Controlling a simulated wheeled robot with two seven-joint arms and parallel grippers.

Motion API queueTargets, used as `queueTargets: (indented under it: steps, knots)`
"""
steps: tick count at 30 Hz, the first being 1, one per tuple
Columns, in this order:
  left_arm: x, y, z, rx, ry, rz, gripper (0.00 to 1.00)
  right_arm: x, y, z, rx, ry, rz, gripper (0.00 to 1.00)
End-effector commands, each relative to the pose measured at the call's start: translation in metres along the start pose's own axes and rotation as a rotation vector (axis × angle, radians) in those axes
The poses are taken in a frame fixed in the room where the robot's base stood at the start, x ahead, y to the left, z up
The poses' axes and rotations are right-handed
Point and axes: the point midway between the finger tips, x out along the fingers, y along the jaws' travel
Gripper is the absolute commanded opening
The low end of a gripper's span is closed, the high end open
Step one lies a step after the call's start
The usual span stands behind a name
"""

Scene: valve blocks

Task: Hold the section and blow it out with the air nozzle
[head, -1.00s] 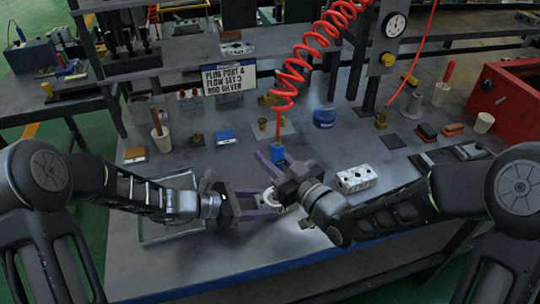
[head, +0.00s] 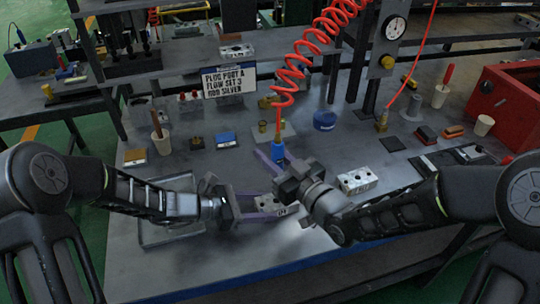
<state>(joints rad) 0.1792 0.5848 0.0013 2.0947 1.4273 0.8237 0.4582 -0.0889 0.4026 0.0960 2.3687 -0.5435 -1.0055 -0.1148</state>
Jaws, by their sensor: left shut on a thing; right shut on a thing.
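My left gripper (head: 264,204) is shut on a silver valve section (head: 268,203), held above the front middle of the bench. The section's face with dark holes shows between the purple fingers, partly covered by them. My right gripper (head: 277,157) is shut on the blue air nozzle (head: 278,150), just behind and above the section. The nozzle hangs from the red coiled hose (head: 285,80). The nozzle's tip is hidden behind the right gripper, so I cannot tell how close it is to the section.
Another silver block (head: 357,180) lies right of the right gripper. A shallow grey tray (head: 160,236) sits under my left arm. A blue round tin (head: 325,120) and a red bin (head: 505,100) stand farther back. A sign (head: 229,81) hangs from the shelf.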

Motion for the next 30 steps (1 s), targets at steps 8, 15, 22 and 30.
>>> queueTargets:
  steps: [8, 15, 22, 30]
  knots:
    - [0.0, 0.0, 0.0, 0.0, 0.0, 0.001, 0.0, 0.0, 0.0, -0.034, -0.004, 0.006, -0.001, 0.0]
    - [0.0, 0.0, 0.0, 0.0, 0.0, 0.0, 0.0, 0.0, 0.0, -0.057, -0.002, 0.004, 0.0, 0.0]
    - [0.0, 0.0, 0.0, 0.0, 0.0, 0.0, 0.0, 0.0, 0.0, -0.058, -0.001, 0.002, 0.0, 0.0]
    - [0.0, 0.0, 0.0, 0.0, 0.0, 0.001, 0.71, 0.0, 0.0, -0.058, -0.001, 0.003, 0.0, 0.0]
